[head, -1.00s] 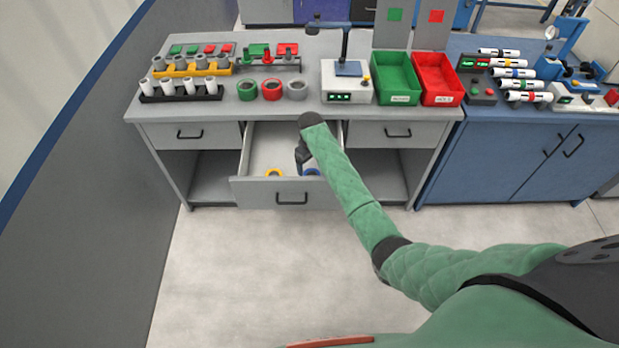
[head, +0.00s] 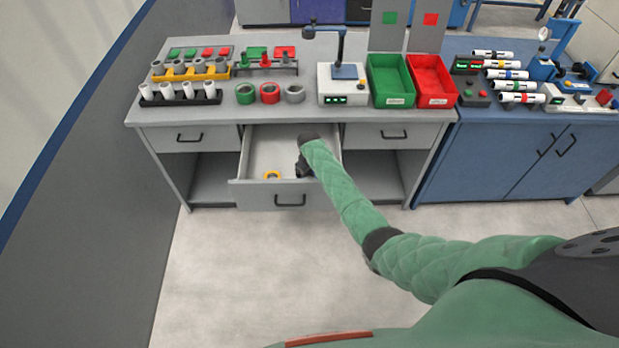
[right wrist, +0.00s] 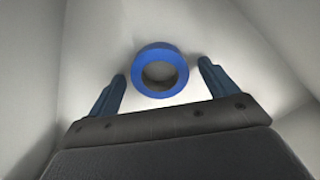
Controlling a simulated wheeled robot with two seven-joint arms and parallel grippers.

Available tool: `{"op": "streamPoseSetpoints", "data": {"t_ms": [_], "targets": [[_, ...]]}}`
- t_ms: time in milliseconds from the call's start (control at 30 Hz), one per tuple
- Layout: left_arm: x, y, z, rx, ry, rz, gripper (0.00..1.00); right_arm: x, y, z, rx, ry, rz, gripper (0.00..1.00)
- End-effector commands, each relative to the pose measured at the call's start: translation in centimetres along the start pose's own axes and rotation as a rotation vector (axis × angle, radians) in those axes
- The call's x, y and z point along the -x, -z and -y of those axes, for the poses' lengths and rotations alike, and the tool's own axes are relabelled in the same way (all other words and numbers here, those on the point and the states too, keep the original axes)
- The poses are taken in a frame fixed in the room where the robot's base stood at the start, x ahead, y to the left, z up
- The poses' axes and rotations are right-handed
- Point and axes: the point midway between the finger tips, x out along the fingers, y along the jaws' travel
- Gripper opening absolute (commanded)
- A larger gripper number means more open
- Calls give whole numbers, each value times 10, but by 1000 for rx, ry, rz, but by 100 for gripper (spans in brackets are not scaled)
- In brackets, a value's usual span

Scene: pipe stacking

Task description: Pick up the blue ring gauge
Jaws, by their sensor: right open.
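The blue ring gauge (right wrist: 160,87) lies on the drawer floor in the right wrist view. It sits slightly beyond and between the fingertips of my right gripper (right wrist: 162,70), which is open with space on both sides of the ring. In the head view my right gripper (head: 303,170) is down inside the open drawer, and it and the arm hide the blue ring there. A yellow ring gauge (head: 272,175) lies in the drawer to the left of the gripper. My left gripper is not in view.
The open drawer (head: 240,165) has walls around the gripper. The grey bench top (head: 330,117) above holds green, red and grey rings, racks of pipes, a small device (head: 342,84), a green bin (head: 391,80) and a red bin (head: 431,80). A blue cabinet (head: 500,150) stands at right.

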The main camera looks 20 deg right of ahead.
Motion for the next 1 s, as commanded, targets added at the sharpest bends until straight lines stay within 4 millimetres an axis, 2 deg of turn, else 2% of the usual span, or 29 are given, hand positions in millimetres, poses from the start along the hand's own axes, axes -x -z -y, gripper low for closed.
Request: {"op": "streamPoseSetpoints", "data": {"t_ms": [100,300,367,633,767,867,1000], "targets": [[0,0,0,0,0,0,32,0,0,0,0,0,0,83],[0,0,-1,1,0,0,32,0,0,0,0,0,0,44],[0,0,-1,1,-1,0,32,0,0,0,0,0,1,34],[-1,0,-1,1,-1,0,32,2,0,0,0,0,0,34],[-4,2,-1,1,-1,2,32,10,1,-1,0,-1,-2,34],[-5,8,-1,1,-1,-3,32,24,0,-1,0,-2,-2,34],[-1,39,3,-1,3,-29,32,48,0,-1,1,-3,-2,34]]}}
